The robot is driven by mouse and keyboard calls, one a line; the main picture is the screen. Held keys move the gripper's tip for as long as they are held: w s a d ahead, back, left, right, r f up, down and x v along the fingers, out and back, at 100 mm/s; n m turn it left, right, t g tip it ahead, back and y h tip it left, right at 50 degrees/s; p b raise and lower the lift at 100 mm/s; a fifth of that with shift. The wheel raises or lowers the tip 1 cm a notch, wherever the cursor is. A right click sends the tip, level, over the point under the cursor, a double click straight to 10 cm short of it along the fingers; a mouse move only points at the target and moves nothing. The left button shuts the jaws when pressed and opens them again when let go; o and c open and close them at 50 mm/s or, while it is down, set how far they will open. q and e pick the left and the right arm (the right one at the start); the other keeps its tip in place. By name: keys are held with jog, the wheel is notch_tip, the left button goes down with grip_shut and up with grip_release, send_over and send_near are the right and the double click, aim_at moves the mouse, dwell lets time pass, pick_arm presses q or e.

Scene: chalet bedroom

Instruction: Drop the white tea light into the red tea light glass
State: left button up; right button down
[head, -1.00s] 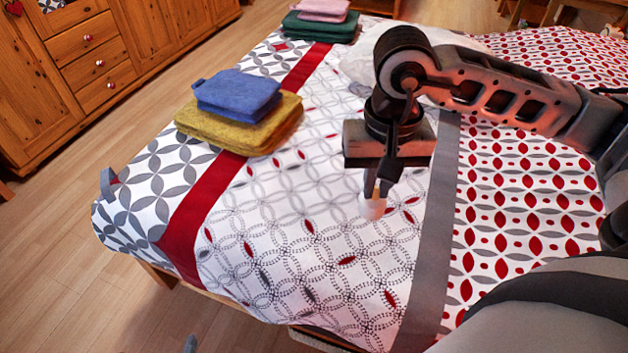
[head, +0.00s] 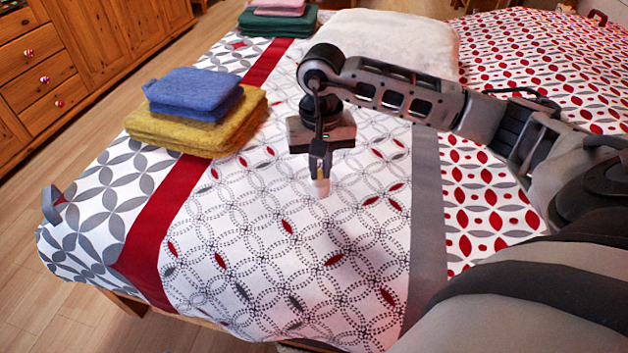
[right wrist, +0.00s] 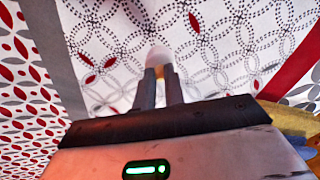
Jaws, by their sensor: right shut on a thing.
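The white tea light (head: 322,187) is at the tip of my right gripper (head: 321,178), which points down above the patterned bed cover. The gripper is shut on it. In the right wrist view the tea light (right wrist: 158,54) shows as a pale rounded shape between the fingertips (right wrist: 160,72), blurred by brightness. The bed cover lies behind it. The red tea light glass is not seen in either view. My left gripper is not in view.
A blue towel (head: 193,93) lies on yellow towels (head: 190,132) left of my right gripper. Green (head: 278,22) and pink towels stand at the far end. A white folded blanket (head: 390,42) lies behind my arm. The near middle of the bed (head: 255,270) is clear.

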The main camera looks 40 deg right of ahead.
jog(key=w+f, duration=0.1)
jog(key=f, duration=0.1)
jog(key=w+f, duration=0.1)
jog(key=f, duration=0.2)
jog(key=w+d+f, duration=0.1)
jog(key=f, duration=0.1)
jog(key=shift+w+d+f+b, duration=0.1)
jog(key=shift+w+f+b, duration=0.05)
jog(key=shift+b, duration=0.25)
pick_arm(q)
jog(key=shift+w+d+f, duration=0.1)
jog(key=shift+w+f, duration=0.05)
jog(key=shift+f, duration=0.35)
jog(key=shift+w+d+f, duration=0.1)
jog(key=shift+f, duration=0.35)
pick_arm(e)
jog(key=shift+f, duration=0.1)
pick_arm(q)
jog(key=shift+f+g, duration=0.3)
pick_arm(e)
jog(key=c, duration=1.5)
grip_release()
